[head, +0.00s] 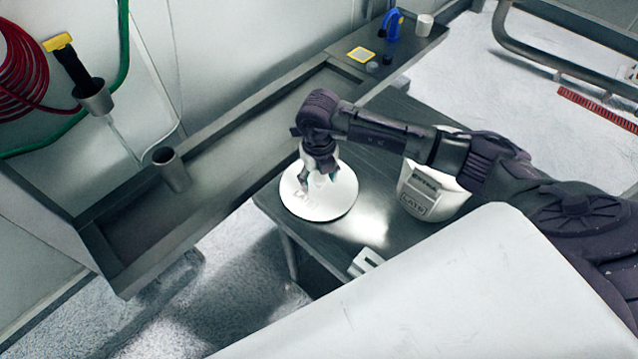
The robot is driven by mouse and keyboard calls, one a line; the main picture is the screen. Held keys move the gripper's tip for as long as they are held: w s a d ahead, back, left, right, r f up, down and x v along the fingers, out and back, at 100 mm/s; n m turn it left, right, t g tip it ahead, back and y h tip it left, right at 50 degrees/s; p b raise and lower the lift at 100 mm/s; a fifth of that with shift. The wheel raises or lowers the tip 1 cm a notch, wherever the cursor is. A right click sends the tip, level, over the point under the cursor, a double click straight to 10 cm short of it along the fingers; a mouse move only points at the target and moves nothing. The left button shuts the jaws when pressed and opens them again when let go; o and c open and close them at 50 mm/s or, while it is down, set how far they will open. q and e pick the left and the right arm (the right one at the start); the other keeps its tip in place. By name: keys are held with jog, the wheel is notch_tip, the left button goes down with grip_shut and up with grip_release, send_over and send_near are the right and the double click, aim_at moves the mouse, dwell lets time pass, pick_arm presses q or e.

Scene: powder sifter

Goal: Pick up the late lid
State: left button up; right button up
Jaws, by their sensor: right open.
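The late lid (323,207) is a round white disc with grey lettering. It lies near the left corner of the dark metal table (375,238). My right gripper (318,180) is open and points down over the upper middle of the lid. It hides part of the lid's centre. I cannot tell whether the fingers touch the lid. A white container with a matching label (414,205) stands to the right on the same table, partly behind my right arm. My left gripper does not show.
A long metal trough (225,145) runs behind the table, with a metal cup (170,168) at its left. A blue clamp-like tool (391,22), a yellow square (361,54) and a white cup (424,25) stand at the back. A white slotted piece (365,262) shows near the front edge.

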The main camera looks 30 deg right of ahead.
grip_shut()
jog(key=shift+r, duration=0.1)
